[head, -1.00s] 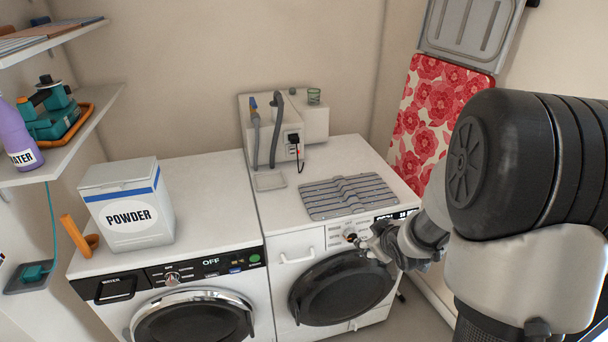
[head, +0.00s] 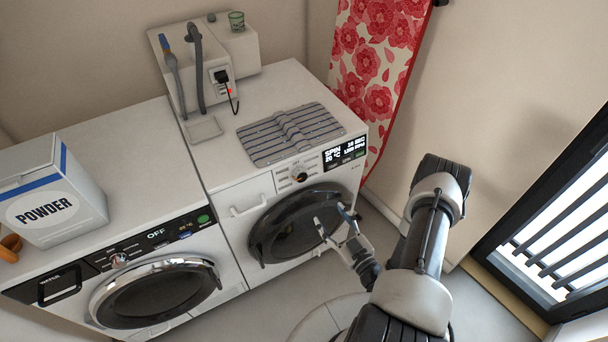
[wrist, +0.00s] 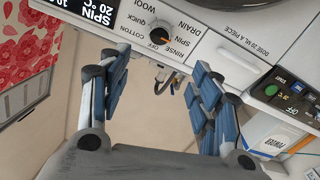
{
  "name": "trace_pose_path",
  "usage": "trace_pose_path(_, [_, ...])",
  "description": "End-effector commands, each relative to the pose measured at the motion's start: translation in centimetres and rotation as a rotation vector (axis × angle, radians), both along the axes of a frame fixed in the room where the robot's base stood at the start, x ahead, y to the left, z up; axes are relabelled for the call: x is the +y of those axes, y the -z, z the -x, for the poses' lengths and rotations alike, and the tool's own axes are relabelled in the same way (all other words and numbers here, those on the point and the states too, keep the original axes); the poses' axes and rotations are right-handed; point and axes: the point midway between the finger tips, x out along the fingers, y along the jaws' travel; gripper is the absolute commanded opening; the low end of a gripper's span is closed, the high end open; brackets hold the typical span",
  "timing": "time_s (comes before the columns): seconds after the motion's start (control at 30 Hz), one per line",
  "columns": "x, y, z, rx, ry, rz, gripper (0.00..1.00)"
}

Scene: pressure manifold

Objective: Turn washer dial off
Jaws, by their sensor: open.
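The washer (head: 262,185) is the white right-hand machine with a dark round door. Its dial (head: 299,177) is a small dark knob with an orange mark, left of a display (head: 345,153) reading SPIN 20 °C. In the wrist view the dial (wrist: 162,33) lies ahead, amid printed labels including OFF, RINSE, DRAIN, QUICK and COTTON. The exact setting of its mark is hard to read. My gripper (head: 331,217) is open and empty, in front of the washer door and below the dial in the head view. In the wrist view its fingers (wrist: 160,72) are spread, apart from the dial.
A second machine (head: 225,240) stands at left, its display reading OFF. A powder box (head: 85,190) sits on it. A striped folded cloth (head: 260,145) lies on the washer. A floral ironing board (head: 375,60) leans at the wall. A barred window (head: 560,220) is at right.

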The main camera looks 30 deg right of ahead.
Motion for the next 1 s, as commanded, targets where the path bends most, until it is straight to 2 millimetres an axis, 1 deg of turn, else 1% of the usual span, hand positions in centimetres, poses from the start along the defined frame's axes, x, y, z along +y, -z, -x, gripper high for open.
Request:
trace_pose_path(0.07, [0.1, 0.0, -0.1, -0.009, 0.004, -0.004, 0.58])
trace_pose_path(0.13, [0.1, 0.0, -0.6, -0.011, 0.003, -0.003, 0.58])
trace_pose_path(0.27, [0.3, 0.1, -2.5, -0.01, -0.001, -0.001, 0.58])
trace_pose_path(0.7, [0.6, 0.1, -12.1, -0.011, 0.001, 0.0, 0.58])
trace_pose_path(0.8, [0.6, 0.1, -14.0, -0.012, 0.002, 0.0, 0.58])
trace_pose_path(0.9, [0.6, 0.1, -15.5, -0.01, 0.003, -0.001, 0.58])
trace_pose_path(1.0, [0.6, 0.1, -16.4, -0.008, 0.003, -0.002, 0.58])
